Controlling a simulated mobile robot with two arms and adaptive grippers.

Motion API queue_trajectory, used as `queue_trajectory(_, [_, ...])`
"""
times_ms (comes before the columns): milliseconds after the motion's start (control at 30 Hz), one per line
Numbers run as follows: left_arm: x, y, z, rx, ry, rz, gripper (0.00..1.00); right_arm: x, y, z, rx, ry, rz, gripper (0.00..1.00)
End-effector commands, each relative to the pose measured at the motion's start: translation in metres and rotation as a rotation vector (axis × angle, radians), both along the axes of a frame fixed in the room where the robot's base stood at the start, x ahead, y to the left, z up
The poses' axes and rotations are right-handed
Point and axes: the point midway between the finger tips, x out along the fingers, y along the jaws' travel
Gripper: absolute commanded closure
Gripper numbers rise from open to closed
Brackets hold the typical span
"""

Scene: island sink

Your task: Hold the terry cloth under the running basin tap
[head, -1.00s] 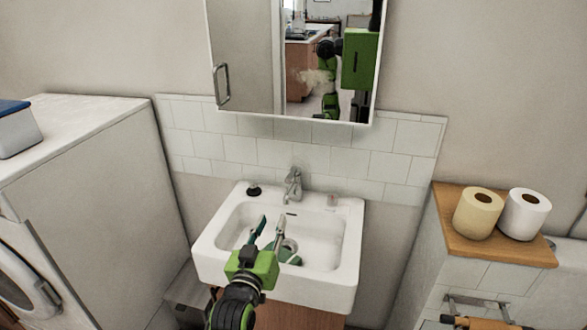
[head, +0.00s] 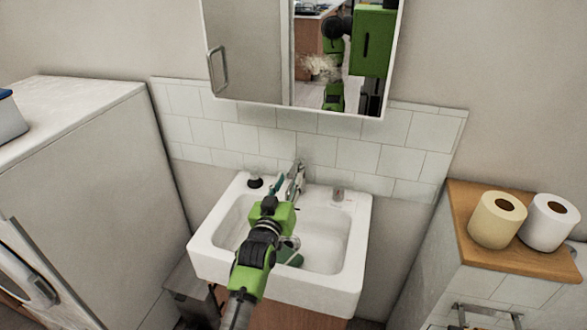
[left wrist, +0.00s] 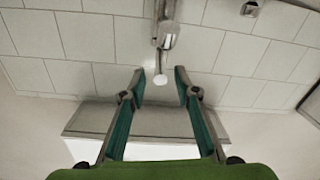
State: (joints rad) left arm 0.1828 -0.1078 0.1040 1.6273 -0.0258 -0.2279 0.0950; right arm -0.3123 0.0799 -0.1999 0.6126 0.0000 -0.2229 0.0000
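The basin (head: 208,250) is white and set against the tiles. Its chrome tap (head: 297,178) stands at the back middle; I see no clear water stream. My left gripper (head: 283,187) reaches over the basin to the tap. In the left wrist view its two teal-lined fingers (left wrist: 160,84) are apart with nothing held between them, and the tap (left wrist: 166,38) is just beyond the tips. A small dark green thing (head: 292,258) lies in the basin, partly hidden by my arm; I cannot tell whether it is the terry cloth. My right gripper is out of view.
A black-topped stopper (head: 255,182) and a small clear tumbler (head: 338,194) stand on the basin's back rim. A mirror cabinet (head: 250,60) hangs above, reflecting my body. A white machine (head: 90,150) is left; two paper rolls (head: 497,220) stand on a wooden ledge right.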

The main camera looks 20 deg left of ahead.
Motion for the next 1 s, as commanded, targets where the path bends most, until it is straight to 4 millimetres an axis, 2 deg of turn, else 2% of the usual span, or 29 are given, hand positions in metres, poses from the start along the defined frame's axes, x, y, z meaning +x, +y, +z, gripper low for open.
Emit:
queue_trajectory(100, [0.021, 0.002, 0.002, 0.001, -0.002, 0.0, 0.71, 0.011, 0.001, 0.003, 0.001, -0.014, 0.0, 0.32])
queue_trajectory(333, [0.049, 0.005, 0.001, 0.001, -0.001, 0.001, 0.71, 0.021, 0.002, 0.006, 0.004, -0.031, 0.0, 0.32])
queue_trajectory(500, [0.057, 0.006, 0.0, 0.001, 0.0, 0.001, 0.71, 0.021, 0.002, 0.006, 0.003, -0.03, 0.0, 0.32])
queue_trajectory(800, [0.059, 0.006, 0.0, 0.001, 0.0, 0.001, 0.71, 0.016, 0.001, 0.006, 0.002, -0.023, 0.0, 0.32])
queue_trajectory(833, [0.059, 0.006, 0.0, 0.001, 0.0, 0.001, 0.74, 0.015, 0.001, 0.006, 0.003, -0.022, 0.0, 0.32])
queue_trajectory(933, [0.059, 0.006, 0.0, 0.001, 0.0, 0.001, 1.0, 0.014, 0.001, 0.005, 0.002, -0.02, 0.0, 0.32])
queue_trajectory(1000, [0.059, 0.006, 0.0, 0.001, 0.0, 0.001, 1.0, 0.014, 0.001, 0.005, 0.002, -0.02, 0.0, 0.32])
